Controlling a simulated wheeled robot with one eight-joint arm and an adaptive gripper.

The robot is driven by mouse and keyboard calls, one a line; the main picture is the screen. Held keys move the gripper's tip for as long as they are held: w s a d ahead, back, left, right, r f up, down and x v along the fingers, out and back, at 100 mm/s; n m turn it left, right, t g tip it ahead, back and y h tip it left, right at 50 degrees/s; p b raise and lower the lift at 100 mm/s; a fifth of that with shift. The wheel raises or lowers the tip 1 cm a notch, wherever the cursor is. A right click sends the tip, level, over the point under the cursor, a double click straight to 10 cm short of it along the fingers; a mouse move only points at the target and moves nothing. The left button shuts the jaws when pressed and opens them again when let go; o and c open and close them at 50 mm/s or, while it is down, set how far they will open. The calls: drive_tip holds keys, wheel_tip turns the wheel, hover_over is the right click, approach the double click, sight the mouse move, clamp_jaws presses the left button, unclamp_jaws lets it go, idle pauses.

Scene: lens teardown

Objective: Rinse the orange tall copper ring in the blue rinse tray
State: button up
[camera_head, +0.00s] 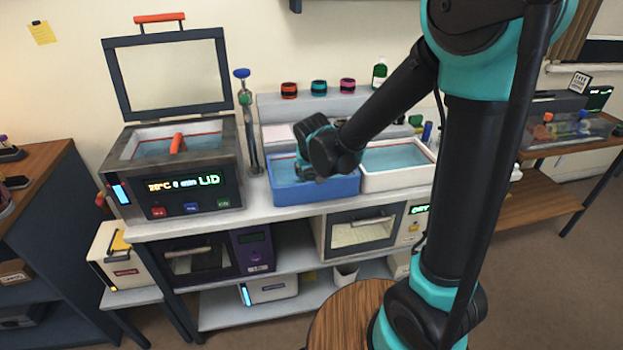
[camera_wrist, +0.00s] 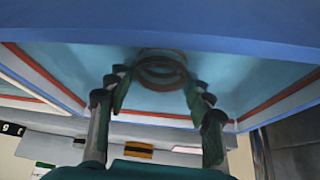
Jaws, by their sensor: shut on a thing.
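The orange tall copper ring (camera_wrist: 162,73) shows in the wrist view as a brownish-orange round band between my fingertips. My gripper (camera_wrist: 158,85) is shut on it, with one finger on each side. The blue rinse tray (camera_head: 315,191) stands on the white bench in the head view, and its blue rim (camera_wrist: 170,28) crosses the top of the wrist view. My gripper (camera_head: 308,170) reaches down into the tray over the pale blue water. I cannot tell how deep the ring sits in the water. The ring is hidden in the head view.
A white tray of water (camera_head: 400,183) adjoins the blue tray on the right. A bath with a raised lid (camera_head: 180,180) and a lit LID display stands at the left. A metal stand (camera_head: 247,125) rises between. Red, teal and pink ringed items (camera_head: 319,88) sit on the shelf behind.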

drive_tip(key=shift+r, duration=0.35)
drive_tip(key=shift+f, duration=0.1)
drive_tip(key=shift+f, duration=0.45)
drive_tip(key=shift+r, duration=0.1)
drive_tip(key=shift+r, duration=0.45)
drive_tip(key=shift+f, duration=0.1)
idle(0.4)
drive_tip(key=shift+f, duration=0.45)
drive_tip(key=shift+r, duration=0.15)
drive_tip(key=shift+r, duration=0.4)
